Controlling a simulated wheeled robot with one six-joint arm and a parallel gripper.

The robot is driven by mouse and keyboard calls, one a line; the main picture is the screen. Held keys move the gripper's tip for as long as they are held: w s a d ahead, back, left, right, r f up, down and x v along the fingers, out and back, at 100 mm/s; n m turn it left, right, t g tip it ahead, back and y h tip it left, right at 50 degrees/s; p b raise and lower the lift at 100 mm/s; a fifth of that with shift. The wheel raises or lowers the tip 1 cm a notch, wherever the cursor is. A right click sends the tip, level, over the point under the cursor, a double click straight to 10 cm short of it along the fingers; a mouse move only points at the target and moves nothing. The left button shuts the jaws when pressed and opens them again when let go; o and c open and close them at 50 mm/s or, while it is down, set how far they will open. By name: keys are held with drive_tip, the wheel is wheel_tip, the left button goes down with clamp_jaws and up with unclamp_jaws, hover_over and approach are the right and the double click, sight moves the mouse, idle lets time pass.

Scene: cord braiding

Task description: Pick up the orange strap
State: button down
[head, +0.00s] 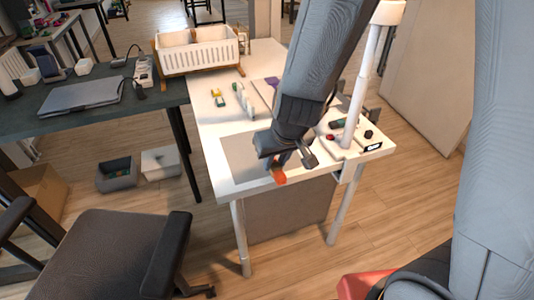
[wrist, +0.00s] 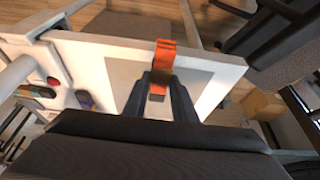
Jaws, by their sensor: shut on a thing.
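The orange strap (head: 279,174) shows in the head view as a short orange piece at the tip of my gripper (head: 286,163), over the front part of the white table. In the wrist view the strap (wrist: 163,60) stands out between the two dark fingertips of my gripper (wrist: 160,88), which are shut on it. It reaches past the tips toward the table's front edge. A grey mat (head: 243,156) lies on the table under and beside it. I cannot tell whether the strap touches the mat. Part of the strap is hidden between the fingers.
A white lamp (head: 364,82) is at the table's right side, with small dark items (head: 368,134) near its base. A white basket (head: 198,50) stands at the back. A black chair (head: 115,245) is at the front left.

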sight(283, 179)
drive_tip(key=s, duration=0.3)
drive_tip(key=shift+d+r+p, duration=0.1)
drive_tip(key=shift+d+p, duration=0.3)
drive_tip(key=s+p, duration=0.1)
drive_tip(key=p, duration=0.3)
drive_tip(key=shift+d+r+p, duration=0.1)
drive_tip(key=shift+d+p, duration=0.2)
drive_tip(key=shift+d, duration=0.05)
drive_tip(key=s+p, duration=0.1)
drive_tip(key=p, duration=0.2)
drive_tip(key=shift+s, duration=0.25)
